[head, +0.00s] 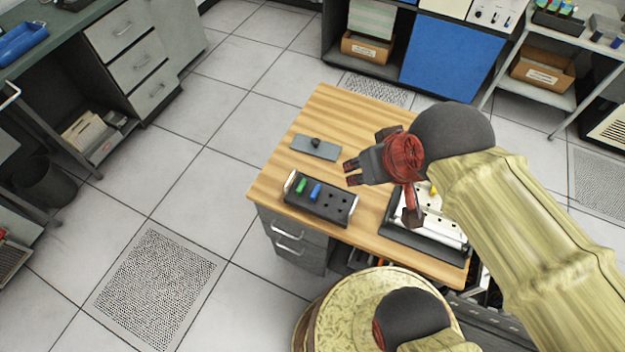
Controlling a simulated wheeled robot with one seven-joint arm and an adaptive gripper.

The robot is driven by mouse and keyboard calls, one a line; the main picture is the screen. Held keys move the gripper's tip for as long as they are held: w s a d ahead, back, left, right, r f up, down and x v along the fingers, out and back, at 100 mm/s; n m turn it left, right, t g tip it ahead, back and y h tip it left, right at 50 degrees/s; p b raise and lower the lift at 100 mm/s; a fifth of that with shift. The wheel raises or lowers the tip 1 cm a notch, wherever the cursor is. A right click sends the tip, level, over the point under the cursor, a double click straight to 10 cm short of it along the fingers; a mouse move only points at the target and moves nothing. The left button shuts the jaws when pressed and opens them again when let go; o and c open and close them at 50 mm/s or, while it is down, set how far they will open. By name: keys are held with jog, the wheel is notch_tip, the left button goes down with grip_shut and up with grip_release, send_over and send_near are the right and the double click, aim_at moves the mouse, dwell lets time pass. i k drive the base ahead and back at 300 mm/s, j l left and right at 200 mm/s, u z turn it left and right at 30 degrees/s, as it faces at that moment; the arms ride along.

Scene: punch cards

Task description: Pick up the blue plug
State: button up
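The blue plug (315,191) stands in the dark block with several holes (333,209) near the front left of the wooden table. A green plug (301,186) stands just left of it in the same block. My gripper (353,172) hangs above the table, up and to the right of the blue plug and apart from it. Its fingers point left and a gap shows between the tips. Nothing shows between them.
A grey plate with a black knob (315,148) lies behind the block on the wooden table (350,105). A dark tray with a white panel (428,240) lies to the right, partly hidden by my arm. The table's left end is clear.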

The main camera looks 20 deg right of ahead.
aim_at(316, 189)
jog(key=z, duration=1.45)
jog(key=k+j+u, duration=0.15)
jog(key=u, duration=0.2)
jog(key=k+j+u, duration=0.1)
jog(key=u, duration=0.3)
jog(key=k+j+u, duration=0.1)
jog(key=j+u, duration=0.25)
jog(key=l, duration=0.1)
